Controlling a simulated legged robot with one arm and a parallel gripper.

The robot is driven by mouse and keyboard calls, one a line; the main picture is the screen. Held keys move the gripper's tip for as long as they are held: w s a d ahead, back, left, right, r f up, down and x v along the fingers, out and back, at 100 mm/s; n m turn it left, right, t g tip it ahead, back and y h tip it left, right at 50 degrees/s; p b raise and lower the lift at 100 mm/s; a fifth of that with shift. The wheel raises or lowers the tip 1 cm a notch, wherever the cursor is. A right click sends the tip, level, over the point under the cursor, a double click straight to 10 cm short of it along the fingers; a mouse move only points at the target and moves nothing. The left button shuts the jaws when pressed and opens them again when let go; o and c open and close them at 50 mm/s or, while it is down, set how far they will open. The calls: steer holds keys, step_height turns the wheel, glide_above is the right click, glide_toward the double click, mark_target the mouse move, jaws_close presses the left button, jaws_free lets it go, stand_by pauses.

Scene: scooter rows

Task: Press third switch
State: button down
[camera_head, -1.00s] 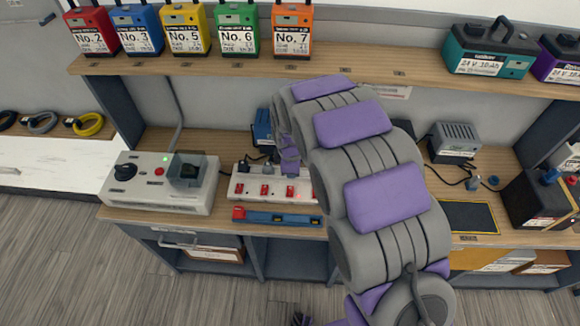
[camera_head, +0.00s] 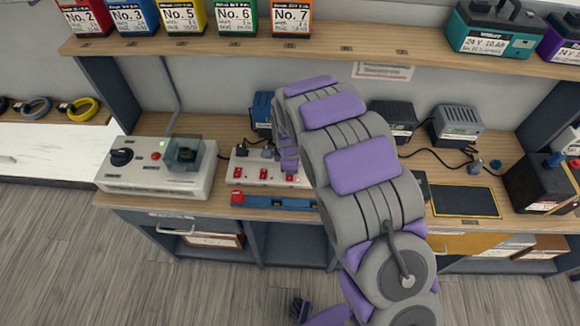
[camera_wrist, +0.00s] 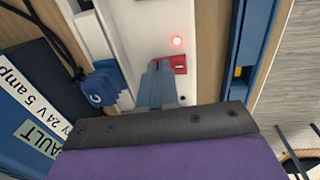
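A white power strip (camera_head: 249,165) lies on the workbench, with red switches along its front. From the left I see a first switch (camera_head: 237,173), a second switch (camera_head: 263,174) and a third switch (camera_head: 290,177) beside my arm. The strip's right end is hidden behind my arm. In the wrist view my gripper (camera_wrist: 158,72) looks shut and empty, its blue-grey fingertips together over the edge of a red switch (camera_wrist: 180,64). I cannot tell whether they touch it. A small red light (camera_wrist: 176,40) glows near that switch.
A blue and red bar (camera_head: 275,202) lies in front of the strip. A grey control box (camera_head: 160,180) stands to its left. A blue plug (camera_wrist: 105,85) is beside the fingers in the wrist view. Numbered batteries (camera_head: 235,17) line the shelf above.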

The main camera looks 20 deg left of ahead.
steer(key=shift+w+a+p, duration=0.1)
steer(key=shift+p, duration=0.25)
steer(key=shift+f+g, duration=0.25)
steer(key=shift+g, duration=0.05)
steer(key=shift+s, duration=0.35)
steer(key=shift+s+d, duration=0.2)
steer(key=shift+s, duration=0.45)
steer(key=shift+r, duration=0.1)
